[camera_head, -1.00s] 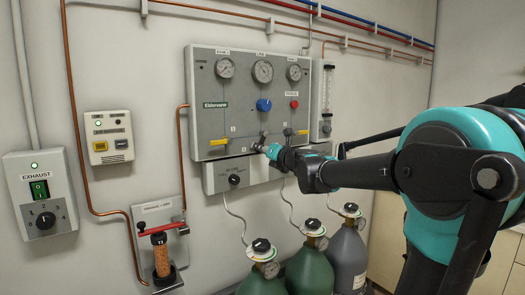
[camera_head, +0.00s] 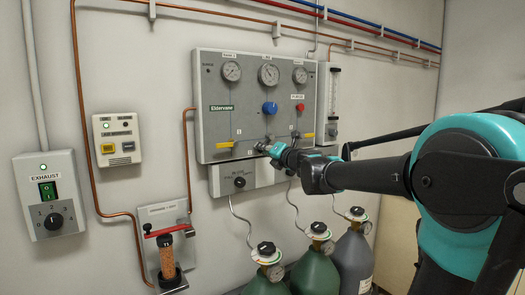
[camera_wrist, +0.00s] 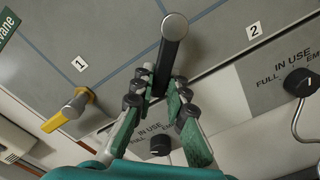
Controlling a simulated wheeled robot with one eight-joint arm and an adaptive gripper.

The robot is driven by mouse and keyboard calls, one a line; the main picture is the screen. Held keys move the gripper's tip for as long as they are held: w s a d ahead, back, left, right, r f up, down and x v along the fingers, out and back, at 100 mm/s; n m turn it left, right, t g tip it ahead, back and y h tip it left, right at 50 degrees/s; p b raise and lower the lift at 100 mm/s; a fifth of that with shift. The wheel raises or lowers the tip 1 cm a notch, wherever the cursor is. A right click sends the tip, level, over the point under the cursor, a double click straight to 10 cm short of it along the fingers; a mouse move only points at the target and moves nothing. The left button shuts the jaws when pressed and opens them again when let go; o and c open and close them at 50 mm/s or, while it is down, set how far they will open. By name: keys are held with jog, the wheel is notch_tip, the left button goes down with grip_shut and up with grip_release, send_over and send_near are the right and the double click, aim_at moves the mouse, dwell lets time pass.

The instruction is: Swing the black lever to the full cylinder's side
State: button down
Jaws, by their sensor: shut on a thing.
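The black lever (camera_wrist: 170,50) has a round silver pivot cap and points down the wrist view, between the labels 1 and 2. My gripper (camera_wrist: 158,92) is shut on the lever's lower end, with one green-padded finger on each side. In the head view, my gripper (camera_head: 268,147) is at the lower middle of the grey panel (camera_head: 215,115), and my wrist hides most of the lever. Two IN USE plates marked FULL and EMPTY sit below, with a middle knob (camera_wrist: 161,146) partly behind my fingers and a right knob (camera_wrist: 301,82). Which cylinder is full is not readable.
A yellow-handled valve (camera_wrist: 67,110) is left of the lever. Gauges and a blue knob (camera_head: 269,108) are above it. Two green cylinders (camera_head: 314,272) and a grey one (camera_head: 353,262) stand below. A red-handled fixture (camera_head: 165,230) and exhaust box (camera_head: 49,195) are further left.

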jog(key=c, duration=1.5)
grip_release()
jog(key=shift+s+d, duration=0.1)
jog(key=v, duration=1.1)
jog(key=shift+s+d, duration=0.25)
jog(key=shift+s, duration=0.05)
